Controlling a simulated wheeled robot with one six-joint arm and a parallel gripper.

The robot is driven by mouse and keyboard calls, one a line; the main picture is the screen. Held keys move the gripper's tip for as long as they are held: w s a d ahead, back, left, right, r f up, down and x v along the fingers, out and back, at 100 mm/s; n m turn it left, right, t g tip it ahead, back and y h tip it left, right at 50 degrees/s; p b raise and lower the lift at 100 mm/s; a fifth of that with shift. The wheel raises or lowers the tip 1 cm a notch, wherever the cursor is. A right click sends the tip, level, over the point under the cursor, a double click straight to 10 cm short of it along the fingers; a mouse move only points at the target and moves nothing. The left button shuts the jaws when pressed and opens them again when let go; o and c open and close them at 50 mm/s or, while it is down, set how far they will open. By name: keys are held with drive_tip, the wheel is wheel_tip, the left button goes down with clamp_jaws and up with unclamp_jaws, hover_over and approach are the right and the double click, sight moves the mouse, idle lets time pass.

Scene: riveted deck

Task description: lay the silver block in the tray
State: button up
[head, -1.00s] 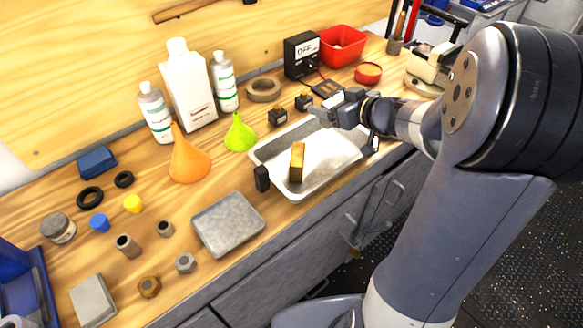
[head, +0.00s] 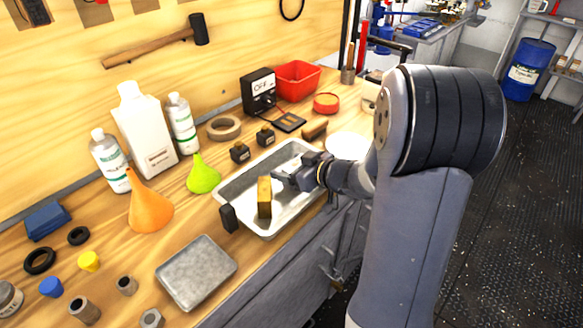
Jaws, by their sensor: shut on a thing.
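The tray (head: 229,187) is a shallow, pale metal pan on the wooden bench. A brass-coloured block (head: 264,197) stands upright in it. My gripper (head: 284,178) is over the tray's right half, just right of the brass block. Its jaws are shut on a small grey piece, which I take for the silver block (head: 279,175); the jaws and their dark housing hide most of it. I cannot tell whether it touches the tray floor.
A black block (head: 228,217) stands at the tray's left front edge. Behind are two small dark weights (head: 240,152) and a green funnel (head: 203,174). A wooden cylinder (head: 314,130) lies behind my gripper.

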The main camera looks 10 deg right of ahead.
drive_tip(key=shift+f, duration=0.1)
drive_tip(key=o, duration=1.3)
drive_tip(key=shift+c, duration=0.2)
drive_tip(key=shift+s+d+r, duration=0.15)
drive_tip(key=shift+d+r, duration=0.05)
drive_tip(key=shift+r, duration=0.05)
drive_tip(key=p+v, duration=0.2)
drive_tip(key=v, duration=0.9)
drive_tip(key=shift+s+d, duration=0.1)
drive_tip(key=shift+s, duration=0.15)
